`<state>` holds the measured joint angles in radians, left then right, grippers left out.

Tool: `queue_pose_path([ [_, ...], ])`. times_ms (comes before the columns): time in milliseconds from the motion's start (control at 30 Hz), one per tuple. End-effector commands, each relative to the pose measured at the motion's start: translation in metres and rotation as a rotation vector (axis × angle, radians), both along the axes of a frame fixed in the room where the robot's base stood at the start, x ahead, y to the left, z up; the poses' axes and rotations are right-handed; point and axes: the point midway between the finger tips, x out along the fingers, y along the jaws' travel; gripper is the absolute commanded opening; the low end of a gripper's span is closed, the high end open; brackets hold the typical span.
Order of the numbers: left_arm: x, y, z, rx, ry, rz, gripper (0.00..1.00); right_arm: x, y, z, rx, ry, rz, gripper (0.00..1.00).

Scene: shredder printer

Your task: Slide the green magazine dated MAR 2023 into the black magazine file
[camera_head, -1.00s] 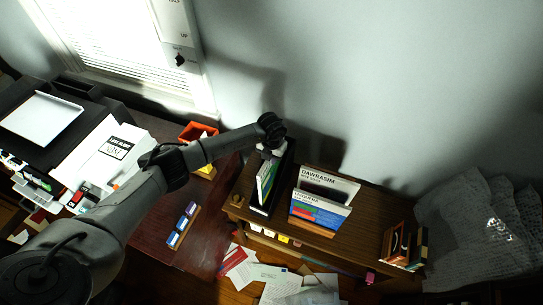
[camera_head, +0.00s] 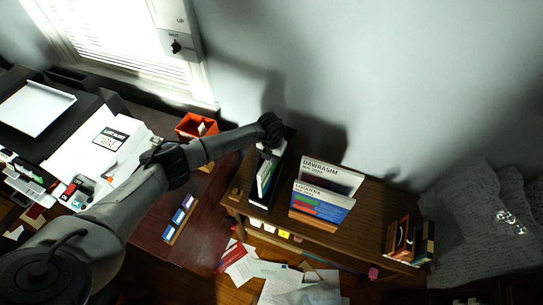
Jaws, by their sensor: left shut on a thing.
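The black magazine file (camera_head: 285,172) stands on the wooden cabinet top near its left end, against the wall. A thin magazine with white, green and blue on its face (camera_head: 265,181) stands upright at the file, its lower part seemingly between the file's walls. Its date is not readable. My left gripper (camera_head: 268,151) is above the back end of the file, shut on the magazine's upper back part. The arm wrist hides much of the fingers and the contact. I cannot tell how deep the magazine sits. My right gripper is out of view.
A display holder with magazines (camera_head: 322,205) stands just right of the file. Small books (camera_head: 410,243) stand at the cabinet's right end. An orange tray (camera_head: 195,127) is on the desk to the left. Papers (camera_head: 265,272) lie on the floor in front.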

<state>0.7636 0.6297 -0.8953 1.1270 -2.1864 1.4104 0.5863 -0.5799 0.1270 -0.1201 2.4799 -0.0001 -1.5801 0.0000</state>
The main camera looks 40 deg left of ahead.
Motion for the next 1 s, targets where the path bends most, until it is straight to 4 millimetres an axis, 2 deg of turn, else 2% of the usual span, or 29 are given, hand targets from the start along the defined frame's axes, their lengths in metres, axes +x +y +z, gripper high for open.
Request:
queue_pose_path([
  [233, 0.0002, -0.0001, 0.0002, 0.0, -0.001, 0.0, 0.0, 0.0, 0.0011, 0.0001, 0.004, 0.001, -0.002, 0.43],
  [267, 0.0002, -0.0001, 0.0002, 0.0, -0.001, 0.0, 0.16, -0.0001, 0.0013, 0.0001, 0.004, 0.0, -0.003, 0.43],
  [567, 0.0001, 0.0, 0.0001, 0.0, 0.0, 0.0, 0.44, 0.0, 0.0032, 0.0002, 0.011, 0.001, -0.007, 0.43],
  [1000, -0.0001, 0.0001, -0.0003, 0.0, 0.0, 0.0, 0.44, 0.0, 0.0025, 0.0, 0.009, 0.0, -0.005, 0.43],
])
